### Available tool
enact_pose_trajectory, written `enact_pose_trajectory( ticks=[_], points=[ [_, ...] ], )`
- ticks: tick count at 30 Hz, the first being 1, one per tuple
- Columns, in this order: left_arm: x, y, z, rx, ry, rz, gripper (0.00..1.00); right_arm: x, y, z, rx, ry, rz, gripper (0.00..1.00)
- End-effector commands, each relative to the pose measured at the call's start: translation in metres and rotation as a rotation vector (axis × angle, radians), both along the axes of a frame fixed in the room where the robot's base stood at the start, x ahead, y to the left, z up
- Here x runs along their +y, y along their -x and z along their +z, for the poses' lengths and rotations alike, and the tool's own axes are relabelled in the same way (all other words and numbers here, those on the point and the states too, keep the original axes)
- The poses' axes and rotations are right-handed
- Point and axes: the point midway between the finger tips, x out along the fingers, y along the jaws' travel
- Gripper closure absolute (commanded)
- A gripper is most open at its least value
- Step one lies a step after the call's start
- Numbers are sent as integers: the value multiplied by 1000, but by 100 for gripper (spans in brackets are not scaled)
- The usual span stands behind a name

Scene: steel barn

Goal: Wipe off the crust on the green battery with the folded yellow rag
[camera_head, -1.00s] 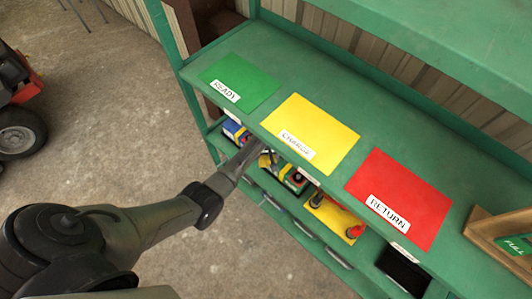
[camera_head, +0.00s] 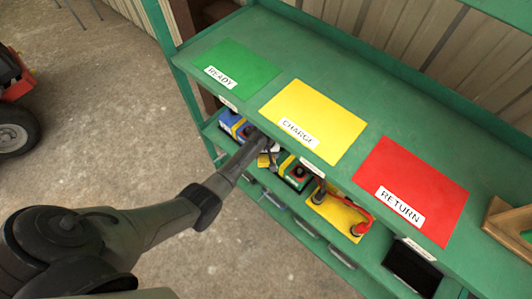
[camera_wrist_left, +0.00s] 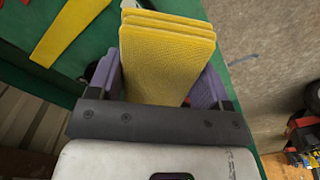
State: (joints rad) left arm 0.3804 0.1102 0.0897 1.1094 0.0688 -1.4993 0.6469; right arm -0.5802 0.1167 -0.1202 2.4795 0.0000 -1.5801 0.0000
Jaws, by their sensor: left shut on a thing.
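The green battery (camera_head: 298,174) sits on the lower shelf, with a dark top and a red part on it. It is partly hidden by the upper shelf's edge and my arm, and I cannot make out crust on it. My left gripper (camera_head: 266,148) reaches in under the upper shelf, just left of the green battery. In the left wrist view, its purple-padded fingers (camera_wrist_left: 160,85) are shut on the folded yellow rag (camera_wrist_left: 168,50), which sticks out ahead in several layers. I cannot tell whether the rag touches the battery. My right gripper is not in view.
A blue battery (camera_head: 235,126) stands left on the lower shelf (camera_head: 285,212). The upper shelf (camera_head: 345,92) above carries flat green, yellow and red panels. A wooden holder (camera_head: 505,222) stands at the right.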

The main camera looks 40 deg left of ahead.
Motion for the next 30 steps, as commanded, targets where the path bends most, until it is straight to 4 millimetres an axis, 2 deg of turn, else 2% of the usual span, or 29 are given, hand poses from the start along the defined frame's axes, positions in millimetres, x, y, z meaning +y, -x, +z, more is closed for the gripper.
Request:
enact_pose_trajectory(
  ticks=[16,30],
  points=[
    [0,0,0,0,0,0,47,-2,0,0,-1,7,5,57],
    [0,0,-7,-1,-1,0,47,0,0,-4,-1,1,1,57]
  ],
)
